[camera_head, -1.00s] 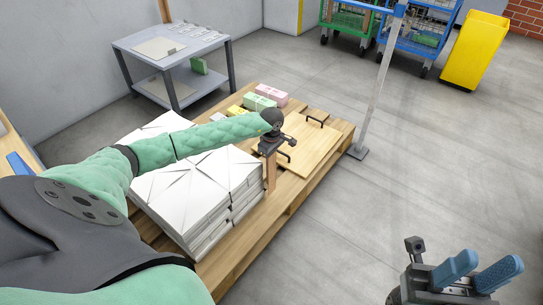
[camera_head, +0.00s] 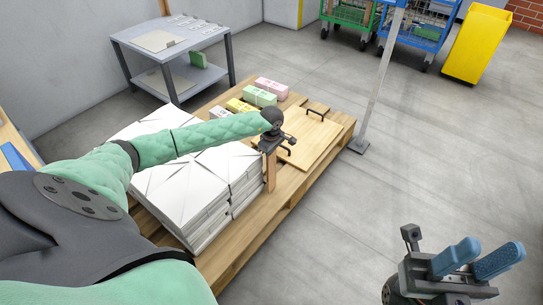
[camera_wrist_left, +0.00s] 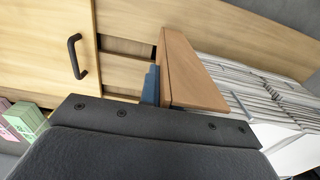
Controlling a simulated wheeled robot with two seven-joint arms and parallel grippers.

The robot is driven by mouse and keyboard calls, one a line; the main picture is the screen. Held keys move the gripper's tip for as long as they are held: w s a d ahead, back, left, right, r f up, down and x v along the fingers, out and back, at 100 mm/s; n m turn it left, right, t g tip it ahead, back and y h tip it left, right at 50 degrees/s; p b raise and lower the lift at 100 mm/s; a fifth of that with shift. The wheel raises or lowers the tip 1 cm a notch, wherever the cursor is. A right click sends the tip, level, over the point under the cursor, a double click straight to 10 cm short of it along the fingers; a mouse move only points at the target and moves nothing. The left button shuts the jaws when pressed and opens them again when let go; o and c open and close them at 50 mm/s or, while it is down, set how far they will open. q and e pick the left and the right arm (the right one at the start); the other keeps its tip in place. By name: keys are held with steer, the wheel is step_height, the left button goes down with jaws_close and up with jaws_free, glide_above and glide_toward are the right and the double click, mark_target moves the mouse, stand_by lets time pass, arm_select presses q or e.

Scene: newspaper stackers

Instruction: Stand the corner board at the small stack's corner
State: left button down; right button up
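The corner board (camera_head: 270,171) is a brown, upright, L-shaped strip at the near right corner of the white paper stack (camera_head: 190,194). In the left wrist view the board (camera_wrist_left: 192,72) stands close beside the stack's layered edges (camera_wrist_left: 262,92); I cannot tell whether they touch. My left gripper (camera_head: 270,148) is at the board's upper part. One blue finger (camera_wrist_left: 151,85) lies against the board and the other is hidden; it looks shut on the board. My right gripper (camera_head: 490,248) is open and empty over the floor.
The stack stands on a wooden pallet (camera_head: 262,239). A wooden panel with black handles (camera_head: 304,138) and pink, green and yellow bundles (camera_head: 259,97) lie at its far end. A post (camera_head: 378,90) stands beside it. A grey table (camera_head: 172,50) is behind. The floor at right is clear.

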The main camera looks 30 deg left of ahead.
arm_select(q)
steer(key=shift+f+b, duration=0.3)
steer(key=shift+f, duration=0.2)
steer(key=c, duration=1.5)
jaws_free()
steer(key=shift+c, duration=0.2)
step_height(320, 180, up, 8)
steer(key=shift+f+p, duration=0.1)
steer(key=shift+p, duration=0.75)
